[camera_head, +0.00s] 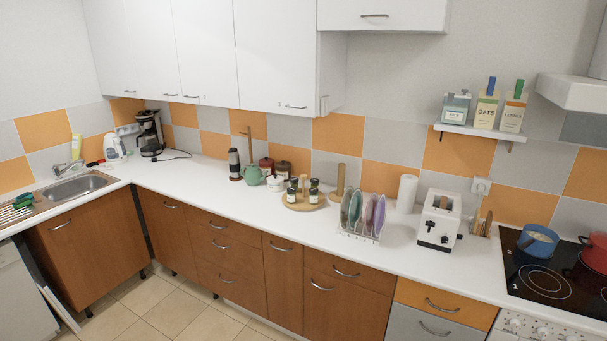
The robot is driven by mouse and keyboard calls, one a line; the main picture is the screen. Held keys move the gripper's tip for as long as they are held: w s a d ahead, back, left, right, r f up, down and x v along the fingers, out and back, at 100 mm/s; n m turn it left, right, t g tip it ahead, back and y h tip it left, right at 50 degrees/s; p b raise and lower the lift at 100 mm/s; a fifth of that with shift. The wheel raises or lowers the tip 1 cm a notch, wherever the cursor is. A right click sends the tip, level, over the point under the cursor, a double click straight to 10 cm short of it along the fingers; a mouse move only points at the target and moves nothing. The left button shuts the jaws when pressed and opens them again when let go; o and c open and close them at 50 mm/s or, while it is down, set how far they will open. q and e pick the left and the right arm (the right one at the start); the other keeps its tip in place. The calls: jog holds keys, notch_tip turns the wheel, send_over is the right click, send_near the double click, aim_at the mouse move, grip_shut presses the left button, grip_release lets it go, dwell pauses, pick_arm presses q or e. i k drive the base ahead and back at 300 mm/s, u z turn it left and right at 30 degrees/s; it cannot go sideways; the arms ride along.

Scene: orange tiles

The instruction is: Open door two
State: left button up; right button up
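White upper cabinet doors hang along the back wall, all shut: a left one (145,45), a middle one (203,50) and a wide right one (275,55), each with a small handle near its lower edge. Brown lower cabinet doors are also shut: one under the sink (90,250), one near the corner (168,235), a narrow one (283,285) and one below a drawer (335,312). Neither of my grippers shows in the head view.
A white counter (200,190) runs from the sink (75,188) to the black hob (545,280). It carries a coffee maker (149,135), spice tray (303,202), plate rack (362,225) and toaster (438,222). The tiled floor (165,315) in front looks clear.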

aim_at(204, 29)
jog(key=i, duration=2.6)
jog(key=u, duration=0.1)
